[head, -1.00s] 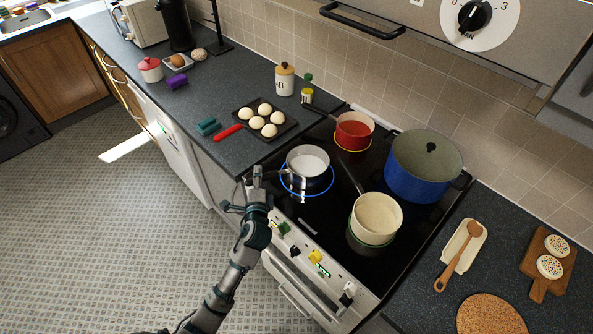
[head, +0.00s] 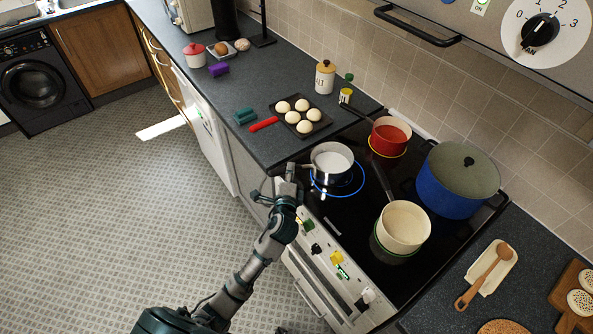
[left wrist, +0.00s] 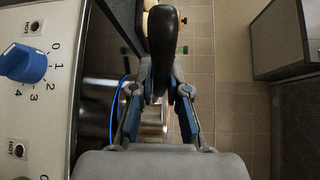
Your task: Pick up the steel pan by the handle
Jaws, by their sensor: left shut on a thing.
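The steel pan (head: 318,172), with white contents, is upright at the front left of the hob, over the blue-lit ring. I cannot tell whether its base touches the glass. My left gripper (head: 292,172) is at the pan's left side, where the handle is mostly hidden by the gripper. In the left wrist view the dark handle (left wrist: 163,42) stands between the two fingers of the left gripper (left wrist: 160,88), which is shut on it. Shiny steel of the pan shows behind the fingers. My right gripper is in no view.
A cream pan (head: 405,226), a red pan (head: 391,136) and a large blue pot (head: 450,188) share the hob. A bun tray (head: 303,117) and a red-handled tool (head: 264,125) lie on the counter to the left. Oven-front knobs (head: 337,258) are close to my arm.

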